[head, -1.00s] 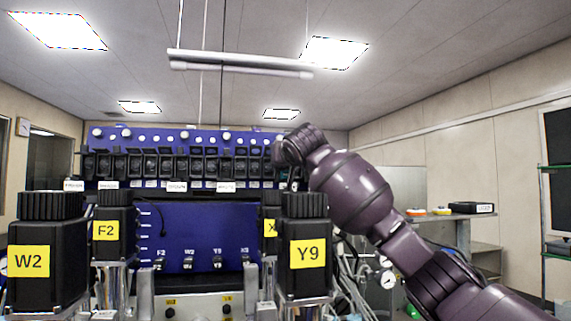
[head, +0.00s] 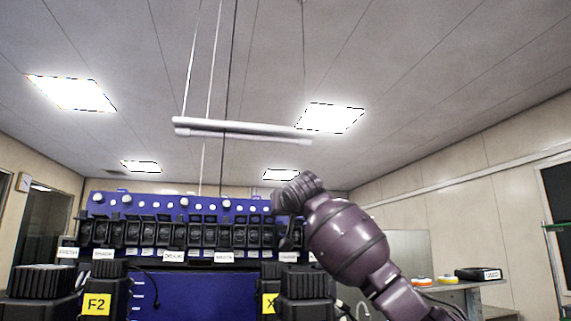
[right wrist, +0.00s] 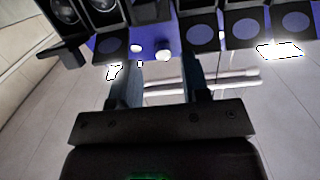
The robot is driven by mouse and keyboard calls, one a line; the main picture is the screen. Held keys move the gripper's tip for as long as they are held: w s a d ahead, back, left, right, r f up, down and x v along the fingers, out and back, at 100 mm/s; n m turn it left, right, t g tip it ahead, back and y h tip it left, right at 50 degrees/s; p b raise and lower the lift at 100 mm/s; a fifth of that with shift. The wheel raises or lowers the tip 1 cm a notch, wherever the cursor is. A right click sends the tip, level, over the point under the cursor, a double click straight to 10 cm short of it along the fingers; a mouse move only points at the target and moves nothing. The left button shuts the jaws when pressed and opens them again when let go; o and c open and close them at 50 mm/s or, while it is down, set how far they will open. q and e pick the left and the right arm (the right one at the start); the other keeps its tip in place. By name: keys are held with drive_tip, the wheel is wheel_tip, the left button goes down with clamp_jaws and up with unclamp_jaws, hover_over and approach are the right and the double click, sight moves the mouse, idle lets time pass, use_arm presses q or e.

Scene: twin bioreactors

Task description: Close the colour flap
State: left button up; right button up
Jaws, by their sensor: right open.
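A row of black pump heads (head: 180,234) runs along a blue panel (head: 160,204) with white knobs, and small white labels (head: 175,256) sit below them, too small to read. I cannot tell which part is the colour flap. My right arm reaches to the right end of this row in the head view; its gripper is hardly distinguishable there. In the right wrist view my right gripper (right wrist: 160,72) is open and empty. Its fingers point at the blue panel between black housings (right wrist: 105,15) and flaps with blue round faces (right wrist: 203,35). My left gripper is not in view.
Black-capped bottles stand in front, one labelled F2 (head: 97,303), one with a partly hidden X label (head: 268,303). A side bench (head: 455,287) with small items stands at the right. A lamp tube (head: 240,130) hangs overhead.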

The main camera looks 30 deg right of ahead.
wheel_tip(320, 180, up, 15)
drive_tip(key=p, duration=0.2)
drive_tip(key=shift+r, duration=0.15)
drive_tip(key=shift+s, duration=0.1)
idle(0.6)
